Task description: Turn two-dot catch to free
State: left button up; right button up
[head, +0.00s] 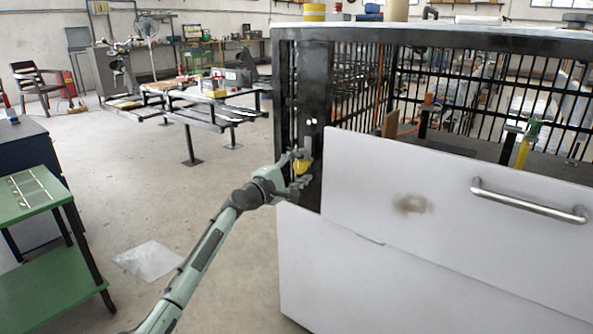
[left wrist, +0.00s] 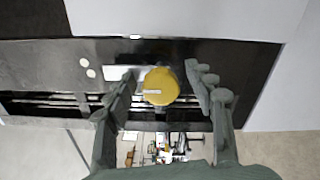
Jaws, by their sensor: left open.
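The two-dot catch is a round yellow knob (head: 302,167) on the dark metal post (head: 312,85) at the left end of the cage front. Two white dots (head: 311,121) mark the post above it. In the left wrist view the knob (left wrist: 163,88) carries a white line pointing left, toward the dots (left wrist: 87,68). My right gripper is not in view.
A white panel (head: 440,190) with a metal handle (head: 530,204) hangs tilted just right of the knob, above a lower white panel (head: 400,285). A green cart (head: 45,190) stands at left. The floor between is open, with a flat sheet (head: 148,261) lying there.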

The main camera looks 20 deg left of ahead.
pick_arm(q)
jog(key=v, duration=1.2)
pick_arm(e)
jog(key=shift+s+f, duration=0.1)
pick_arm(q)
jog(key=s+d+f+m+g+y, duration=0.15)
jog(key=s+f+m+g, duration=0.45)
jog(key=f, duration=0.6)
jog(key=s+d+f+m+g+y, duration=0.1)
jog(key=s+d+f+m, duration=0.2)
jog(key=s+f, duration=0.7)
jog(key=s+a+f+m+g+y, duration=0.2)
jog(key=s+f, duration=0.5)
jog(key=s, duration=0.5)
jog(key=s+a+f+m+g+y, duration=0.3)
jog(key=s+f+m+g, duration=0.2)
jog(key=s, duration=0.6)
notch_tip(320, 180, down, 2)
jog(key=shift+s+f+m, duration=0.2)
jog(key=shift+s+m, duration=0.15)
jog(key=shift+m, duration=0.85)
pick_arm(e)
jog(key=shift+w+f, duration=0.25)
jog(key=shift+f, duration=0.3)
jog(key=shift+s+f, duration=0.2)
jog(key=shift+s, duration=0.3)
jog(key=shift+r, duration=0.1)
